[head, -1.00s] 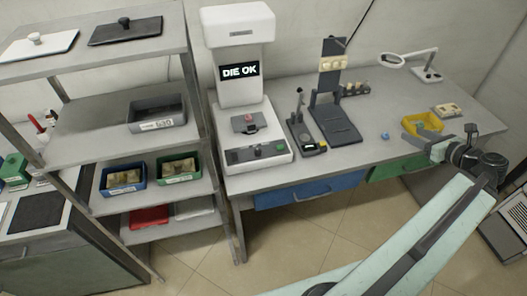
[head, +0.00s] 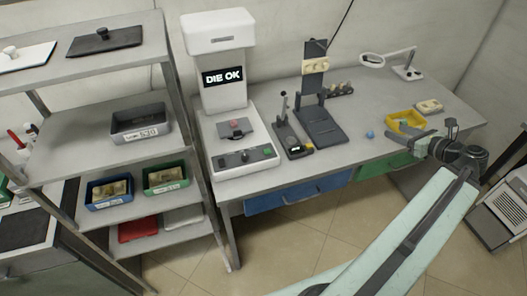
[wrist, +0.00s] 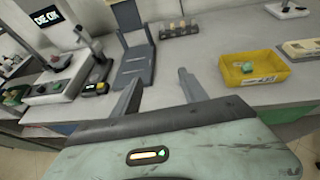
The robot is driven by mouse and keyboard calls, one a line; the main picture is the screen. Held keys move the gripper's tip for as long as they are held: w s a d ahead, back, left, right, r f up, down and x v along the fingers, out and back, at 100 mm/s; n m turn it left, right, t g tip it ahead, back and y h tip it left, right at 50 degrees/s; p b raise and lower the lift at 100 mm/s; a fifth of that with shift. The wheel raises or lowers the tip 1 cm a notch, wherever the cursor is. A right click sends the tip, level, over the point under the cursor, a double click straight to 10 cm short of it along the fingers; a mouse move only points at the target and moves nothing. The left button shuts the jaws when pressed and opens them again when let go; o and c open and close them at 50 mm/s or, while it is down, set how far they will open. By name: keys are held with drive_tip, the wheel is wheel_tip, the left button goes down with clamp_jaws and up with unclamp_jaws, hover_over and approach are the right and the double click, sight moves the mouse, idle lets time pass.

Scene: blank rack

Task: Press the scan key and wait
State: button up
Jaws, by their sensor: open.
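A white scanning machine (head: 222,62) stands on the bench, left of centre in the head view. Its screen (head: 222,76) reads "DIE OK". A dark tray with a small red piece (head: 234,126) sits on its base. The front panel (head: 240,160) carries a green button (head: 267,152) at its right end and other small controls; which one is the scan key I cannot tell. The machine also shows at the upper left of the wrist view (wrist: 50,88). My gripper (head: 408,140) is open and empty, near the bench's front edge, well right of the machine. Its two fingers show in the wrist view (wrist: 158,90).
Between gripper and machine stand a dark lever device (head: 292,135) and a dark upright stand (head: 320,120). A shelf rack (head: 90,140) with bins stands left.

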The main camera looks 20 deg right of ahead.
idle(0.4)
clamp_jaws()
idle(1.6)
